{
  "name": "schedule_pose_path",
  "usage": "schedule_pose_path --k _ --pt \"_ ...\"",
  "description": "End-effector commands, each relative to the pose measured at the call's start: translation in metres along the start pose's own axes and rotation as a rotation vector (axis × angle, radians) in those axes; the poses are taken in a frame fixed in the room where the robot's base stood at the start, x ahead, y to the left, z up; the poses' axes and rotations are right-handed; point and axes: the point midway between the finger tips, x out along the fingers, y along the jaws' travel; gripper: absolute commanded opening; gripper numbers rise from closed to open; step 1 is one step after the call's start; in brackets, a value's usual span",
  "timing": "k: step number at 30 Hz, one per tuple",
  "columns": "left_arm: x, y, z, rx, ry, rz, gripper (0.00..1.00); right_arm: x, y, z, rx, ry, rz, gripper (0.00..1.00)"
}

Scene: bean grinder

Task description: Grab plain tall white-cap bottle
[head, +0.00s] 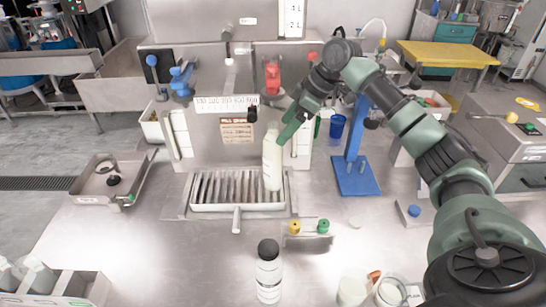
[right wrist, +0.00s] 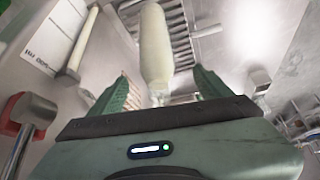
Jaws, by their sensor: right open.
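A plain tall pale bottle (head: 272,162) stands at the right end of the slatted metal tray (head: 240,208). My right gripper (head: 284,134) is open at the bottle's upper part, coming in from the right. In the right wrist view the bottle (right wrist: 155,45) lies between the two open fingers (right wrist: 160,84), with a finger on either side and gaps showing. Its cap end is close to the gripper's palm, and the cap is hard to make out. My left gripper is not in view.
A black-capped white bottle (head: 268,274) stands at the front. A blue stand (head: 357,175) is to the right of the pale bottle. Yellow and green knobs (head: 308,227) sit before the tray. A metal panel (head: 236,150) rises behind it.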

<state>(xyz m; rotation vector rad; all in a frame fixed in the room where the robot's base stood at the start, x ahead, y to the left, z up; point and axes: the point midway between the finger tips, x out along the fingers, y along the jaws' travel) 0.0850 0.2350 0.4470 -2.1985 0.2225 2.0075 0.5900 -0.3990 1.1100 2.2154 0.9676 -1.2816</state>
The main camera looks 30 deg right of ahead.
Motion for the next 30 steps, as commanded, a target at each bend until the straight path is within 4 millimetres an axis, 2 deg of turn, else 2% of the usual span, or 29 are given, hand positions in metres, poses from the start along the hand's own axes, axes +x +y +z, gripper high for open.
schedule_pose_path --k 7,12,20,23,29,30 --pt "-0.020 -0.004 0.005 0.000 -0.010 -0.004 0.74 0.031 0.003 -0.004 0.001 -0.002 -0.004 0.79" --pt "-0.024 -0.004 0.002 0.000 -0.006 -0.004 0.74 0.053 0.004 -0.003 0.001 -0.001 -0.002 0.79" --pt "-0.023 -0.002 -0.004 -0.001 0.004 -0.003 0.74 0.058 0.004 -0.003 0.000 0.000 0.000 0.79" --pt "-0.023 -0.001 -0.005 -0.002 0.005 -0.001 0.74 0.057 0.004 -0.003 0.000 0.000 0.000 0.57" --pt "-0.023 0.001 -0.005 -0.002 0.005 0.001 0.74 0.057 0.004 -0.003 0.000 0.000 0.000 0.01" --pt "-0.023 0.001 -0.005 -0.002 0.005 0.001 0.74 0.057 0.004 -0.003 0.000 0.000 0.000 0.00"
